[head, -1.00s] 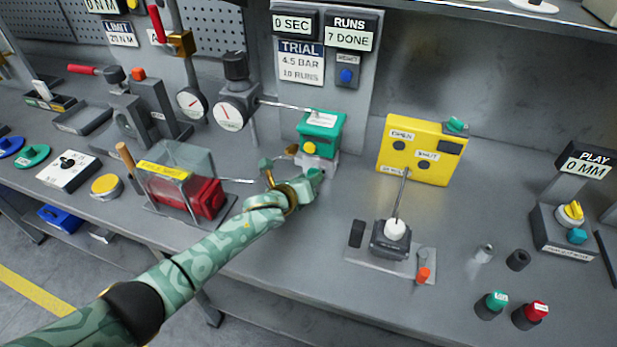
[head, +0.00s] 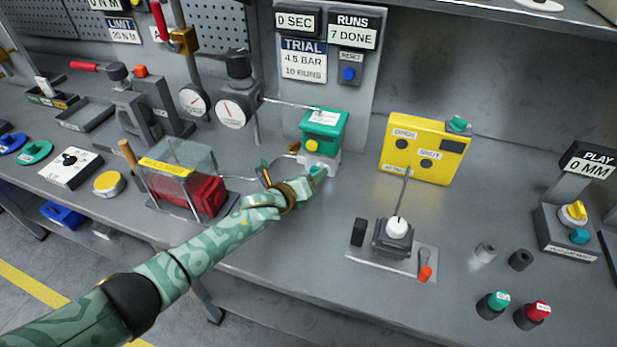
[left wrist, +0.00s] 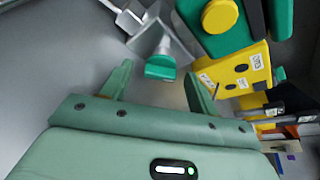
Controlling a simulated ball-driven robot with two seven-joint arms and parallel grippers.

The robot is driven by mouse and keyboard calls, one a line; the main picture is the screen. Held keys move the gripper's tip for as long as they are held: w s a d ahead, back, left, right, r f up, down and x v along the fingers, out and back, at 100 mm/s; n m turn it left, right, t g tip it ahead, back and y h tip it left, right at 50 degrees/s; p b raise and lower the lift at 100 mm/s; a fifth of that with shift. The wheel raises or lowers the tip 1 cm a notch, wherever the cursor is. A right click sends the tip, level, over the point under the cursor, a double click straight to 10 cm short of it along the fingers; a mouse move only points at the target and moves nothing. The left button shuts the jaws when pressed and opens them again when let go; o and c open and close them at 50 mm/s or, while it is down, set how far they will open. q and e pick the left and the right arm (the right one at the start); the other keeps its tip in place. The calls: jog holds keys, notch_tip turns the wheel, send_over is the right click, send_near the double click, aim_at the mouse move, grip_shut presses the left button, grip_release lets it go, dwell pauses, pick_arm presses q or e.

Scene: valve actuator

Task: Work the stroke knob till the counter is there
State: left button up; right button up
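The runs counter (head: 353,38) reads 7 DONE, and the trial card (head: 303,61) below it reads 4.5 BAR, 10 RUNS. A green box with a yellow button (head: 323,131) stands on a pale base by the back panel. A small green knob, which I take as the stroke knob, sits low on its front; it shows clearly in the left wrist view (left wrist: 160,67). My left gripper (head: 302,180) is at this knob. In the left wrist view its two fingers (left wrist: 157,88) are apart, with the knob between and just beyond their tips. My right gripper is not in view.
A yellow box (head: 427,147) labelled OPEN and SHUT has two dark lamps. A lever on a plate (head: 393,240) stands in front of it. A clear-shielded red unit (head: 190,183) is left of my gripper. The bench front between the forearm and the lever is clear.

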pick_arm(q)
jog(key=p+v, duration=0.2)
jog(key=v, duration=0.1)
jog(key=p+v, duration=0.1)
jog(key=v, duration=0.3)
jog(key=shift+s+a+r+p, duration=0.15)
jog(key=shift+r+p, duration=0.2)
jog(key=shift+p, duration=0.05)
jog(key=p+v, duration=0.1)
jog(key=v, duration=0.3)
jog(key=p+v, duration=0.1)
jog(key=v, duration=0.3)
jog(key=shift+s+a+f, duration=0.1)
jog(key=shift+s+a, duration=0.2)
jog(key=shift+s, duration=0.05)
